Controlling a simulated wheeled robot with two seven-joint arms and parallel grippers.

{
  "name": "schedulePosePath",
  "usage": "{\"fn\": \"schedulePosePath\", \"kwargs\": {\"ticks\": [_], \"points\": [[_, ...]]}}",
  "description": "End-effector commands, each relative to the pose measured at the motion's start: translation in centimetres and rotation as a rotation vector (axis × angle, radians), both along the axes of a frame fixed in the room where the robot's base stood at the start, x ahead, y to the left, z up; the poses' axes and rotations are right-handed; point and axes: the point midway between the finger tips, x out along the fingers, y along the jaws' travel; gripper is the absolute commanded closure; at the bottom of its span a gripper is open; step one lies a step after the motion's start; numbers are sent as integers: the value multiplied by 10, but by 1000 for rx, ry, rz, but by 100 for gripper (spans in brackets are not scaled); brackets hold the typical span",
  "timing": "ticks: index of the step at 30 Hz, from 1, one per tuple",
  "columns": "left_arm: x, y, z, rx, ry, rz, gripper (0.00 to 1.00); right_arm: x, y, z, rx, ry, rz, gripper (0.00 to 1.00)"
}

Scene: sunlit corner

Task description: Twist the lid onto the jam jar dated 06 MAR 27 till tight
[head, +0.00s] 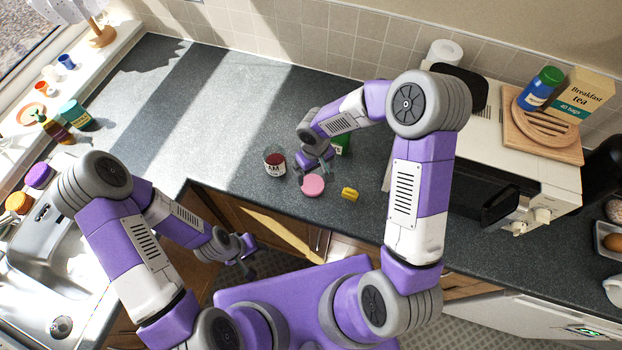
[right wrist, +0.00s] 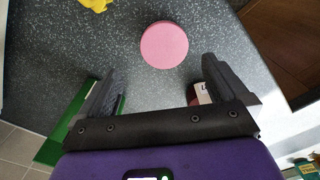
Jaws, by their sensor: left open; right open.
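A jam jar (head: 275,164) with dark red contents and a white label stands open on the counter. Its date is too small to read. A round pink lid (head: 313,185) lies flat on the counter, right of the jar and apart from it. My right gripper (head: 317,171) is open and empty just behind the lid. In the right wrist view the lid (right wrist: 164,44) lies beyond the open fingertips (right wrist: 165,76), and the jar (right wrist: 200,94) is partly hidden by the right-hand finger. My left gripper (head: 247,263) is open and empty, low before the counter's front edge.
A green box (head: 342,144) stands close behind my right gripper, partly hidden. A yellow object (head: 350,194) lies right of the lid. A white oven (head: 468,190) stands further right. The counter left of the jar is clear.

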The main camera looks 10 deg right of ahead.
Motion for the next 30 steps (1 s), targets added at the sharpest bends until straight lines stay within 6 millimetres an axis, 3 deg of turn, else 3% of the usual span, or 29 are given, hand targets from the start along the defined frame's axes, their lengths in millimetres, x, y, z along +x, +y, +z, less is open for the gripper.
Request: {"fn": "schedulePosePath", "kwargs": {"ticks": [4, 11, 20, 30], "points": [[0, 0, 0, 0, 0, 0, 57, 0, 0, -3, 0, 1, 0, 0], [0, 0, 0, 0, -1, 0, 57, 0, 1, -23, 1, 1, -1, 0], [0, 0, 1, 0, 0, 0, 57, 0, 1, -26, 1, 0, 0, 0], [0, 0, 6, 0, -1, 0, 57, -1, 6, -69, 0, 2, 0, 0]]}}
